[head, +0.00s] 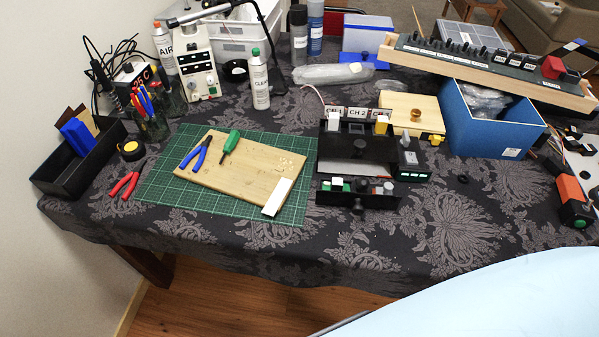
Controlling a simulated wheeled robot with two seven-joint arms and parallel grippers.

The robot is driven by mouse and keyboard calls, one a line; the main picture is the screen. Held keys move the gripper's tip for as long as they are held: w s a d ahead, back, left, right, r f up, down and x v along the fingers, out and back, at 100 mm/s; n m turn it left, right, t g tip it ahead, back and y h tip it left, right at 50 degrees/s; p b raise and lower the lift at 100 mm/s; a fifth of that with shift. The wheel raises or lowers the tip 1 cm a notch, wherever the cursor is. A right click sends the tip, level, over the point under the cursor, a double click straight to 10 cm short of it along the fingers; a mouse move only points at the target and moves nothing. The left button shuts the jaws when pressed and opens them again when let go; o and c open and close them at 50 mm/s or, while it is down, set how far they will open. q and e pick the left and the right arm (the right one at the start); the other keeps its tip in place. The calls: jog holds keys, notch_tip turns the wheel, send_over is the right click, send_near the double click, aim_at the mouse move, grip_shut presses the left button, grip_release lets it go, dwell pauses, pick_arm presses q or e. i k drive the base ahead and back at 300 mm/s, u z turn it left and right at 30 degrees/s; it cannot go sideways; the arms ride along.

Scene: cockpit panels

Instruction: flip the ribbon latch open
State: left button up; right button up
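A black panel unit (341,157) stands near the middle of the table, with labels reading CH 1 and CH 2 and a third label partly hidden. A white block and a yellow block sit near its top, and a round black knob (360,147) sits in its middle. A black open tray (336,197) with small coloured parts and a knob is at its front. To its right is a small dark module (408,163) with a grey knob and lit green buttons. I cannot tell which part is the ribbon latch or whether it is open. Neither gripper shows.
A green cutting mat (160,192) holds a wooden board (243,188), pliers and a screwdriver. A long switch panel (480,62) lies tilted at the back right. Cloth in front is clear.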

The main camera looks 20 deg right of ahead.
aim_at(362, 182)
jog(key=u, duration=0.9)
jog(key=k, duration=0.5)
jog(key=z, duration=0.95)
